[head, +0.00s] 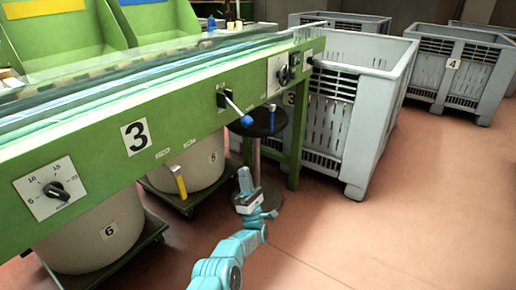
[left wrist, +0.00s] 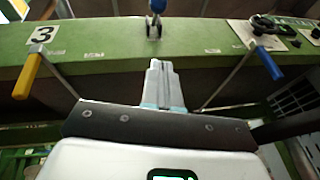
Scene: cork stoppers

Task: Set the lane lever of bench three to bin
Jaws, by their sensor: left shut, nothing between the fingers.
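Bench three is the green bench (head: 105,165) with a "3" plate on its side, which also shows in the left wrist view (left wrist: 110,60). A lever with a blue ball knob (head: 246,121) sticks out from a black plate on this side, angled down to the right. Its knob also shows at the top of the left wrist view (left wrist: 157,6). Small labels on the bench side are too small to read. A yellow handle (head: 180,183) and a blue handle (head: 272,118) hang along the bench. My left gripper (head: 244,176) is shut and empty, below and apart from the ball knob. My right gripper is out of view.
A dial (head: 55,190) and a black rotary switch (head: 284,74) sit on the bench side. Barrels (head: 105,232) on dollies stand underneath. A dark round-topped stand (head: 265,130) is behind the blue handle. A grey crate (head: 370,110) stands at right. The front floor is free.

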